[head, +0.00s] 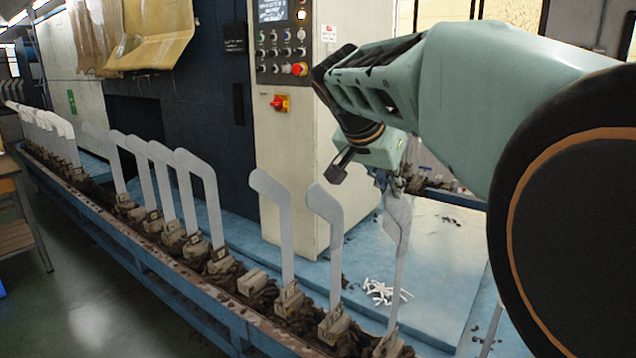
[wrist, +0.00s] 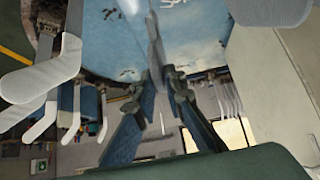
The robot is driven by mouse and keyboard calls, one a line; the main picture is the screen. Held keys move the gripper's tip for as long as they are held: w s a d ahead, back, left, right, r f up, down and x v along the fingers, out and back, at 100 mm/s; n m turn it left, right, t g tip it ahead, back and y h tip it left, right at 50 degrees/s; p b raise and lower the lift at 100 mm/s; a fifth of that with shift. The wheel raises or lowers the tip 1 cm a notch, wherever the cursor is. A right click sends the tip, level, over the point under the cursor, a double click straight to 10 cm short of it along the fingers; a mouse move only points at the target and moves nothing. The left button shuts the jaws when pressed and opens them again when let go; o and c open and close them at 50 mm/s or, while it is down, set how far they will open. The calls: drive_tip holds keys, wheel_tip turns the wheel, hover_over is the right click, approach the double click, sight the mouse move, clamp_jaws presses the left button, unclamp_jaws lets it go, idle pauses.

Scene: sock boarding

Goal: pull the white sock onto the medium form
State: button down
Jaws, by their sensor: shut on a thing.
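My gripper (head: 394,182) is at the top of a pale form (head: 398,280) at the right end of the row, in the head view. It is shut on a whitish, limp-looking piece that I take to be the white sock (head: 397,217). The sock is at the form's upper part, and how far it is around the form is unclear. In the wrist view my gripper (wrist: 165,80) has its fingertips close together, with the sock (wrist: 155,45) as a narrow grey-white strip between and beyond them. Which form is the medium one cannot be told by size here.
Several bare white forms (head: 325,215) stand upright on grimy holders along a blue rail (head: 160,275). A pile of small white pieces (head: 385,291) lies on the blue bed. A machine cabinet (head: 290,150) with buttons stands behind. The floor at the left front is clear.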

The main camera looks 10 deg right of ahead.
sight(388, 207)
drive_tip(key=shift+f+b, duration=2.1)
drive_tip(key=shift+f, duration=0.3)
drive_tip(key=c, duration=1.9)
unclamp_jaws()
drive_tip(key=shift+r, duration=0.1)
wheel_tip(388, 207, up, 10)
